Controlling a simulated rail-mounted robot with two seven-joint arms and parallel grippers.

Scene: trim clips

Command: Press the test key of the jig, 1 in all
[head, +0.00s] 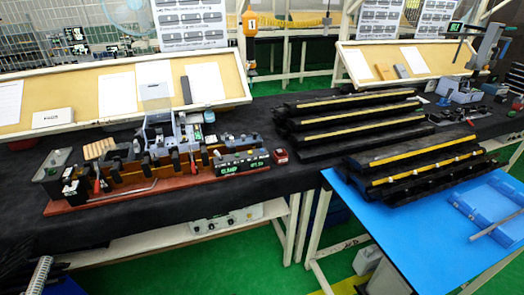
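The jig (150,187) stands on the black-covered bench at left centre, a long reddish-brown base carrying several dark clamps and red-handled levers. A clear raised cover and grey blocks (190,130) rise at its middle. A black panel (241,164) with green lit lettering sits at its right front; the lettering seems to read "CLAMP" on the left part. I cannot make out for sure which part is the test key. A small red and black box (280,156) sits just right of the panel. Neither of my grippers is in view.
Stacked black trim strips with yellow lines (350,120) lie right of the jig, with more on the blue table (375,232) at the front right. A blue tray (490,210) lies there too. Tilted boards with papers (120,92) stand behind. Black bench cloth in front of the jig is clear.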

